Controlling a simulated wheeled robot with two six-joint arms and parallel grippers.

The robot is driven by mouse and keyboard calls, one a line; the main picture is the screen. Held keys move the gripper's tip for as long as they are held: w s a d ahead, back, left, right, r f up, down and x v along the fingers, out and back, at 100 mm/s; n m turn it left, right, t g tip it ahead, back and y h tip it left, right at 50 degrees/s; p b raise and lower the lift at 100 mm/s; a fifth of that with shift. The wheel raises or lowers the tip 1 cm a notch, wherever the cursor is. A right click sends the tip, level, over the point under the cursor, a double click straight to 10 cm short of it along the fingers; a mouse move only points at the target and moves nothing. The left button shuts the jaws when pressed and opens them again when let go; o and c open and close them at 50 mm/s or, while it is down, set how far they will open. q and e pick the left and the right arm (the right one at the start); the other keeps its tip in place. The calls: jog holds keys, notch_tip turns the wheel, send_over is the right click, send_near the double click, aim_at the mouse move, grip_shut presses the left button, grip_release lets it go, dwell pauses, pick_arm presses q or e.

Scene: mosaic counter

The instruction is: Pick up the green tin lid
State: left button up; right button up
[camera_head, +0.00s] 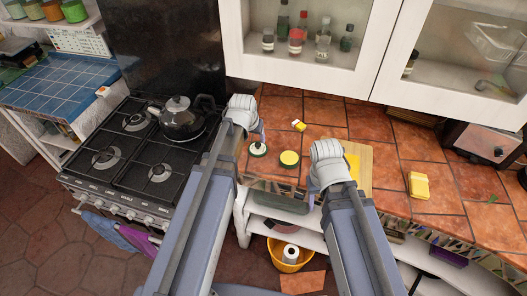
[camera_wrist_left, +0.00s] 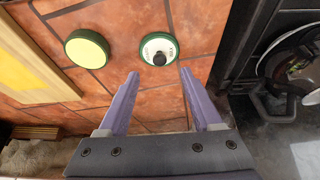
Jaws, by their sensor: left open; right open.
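A white round lid with a green rim and a dark knob (camera_head: 258,149) lies on the orange tiled counter. It also shows in the left wrist view (camera_wrist_left: 152,44). To its right in the head view is a round yellow-topped piece with a green rim (camera_head: 290,158), also in the left wrist view (camera_wrist_left: 87,48). My left gripper (camera_wrist_left: 158,75) is open and empty, its fingertips apart on either side of the knobbed lid's near edge in the picture. My right gripper (camera_head: 314,192) is at the counter's front edge; its fingers are mostly hidden by its arm.
A wooden board (camera_head: 359,160) lies right of the round pieces, a yellow block (camera_head: 418,185) further right, and a small yellow-white item (camera_head: 298,125) behind. The stove (camera_head: 140,150) with a dark pot (camera_head: 181,121) stands left. A cabinet (camera_head: 312,80) overhangs the counter's back.

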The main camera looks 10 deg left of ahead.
aim_at(258, 144)
pick_arm(q)
jog(key=shift+w+f+b, duration=0.55)
jog(key=shift+f+b, duration=0.05)
jog(key=shift+b, duration=0.05)
jog(key=shift+w+a+f+b, duration=0.1)
jog(key=shift+w+f+b, duration=0.15)
jog(key=shift+f+b, duration=0.45)
jog(key=b+x, duration=0.4)
jog(key=x, duration=0.1)
jog(key=shift+w+d+b, duration=0.15)
jog(key=shift+d+b, duration=0.05)
jog(key=shift+b, duration=0.15)
grip_shut()
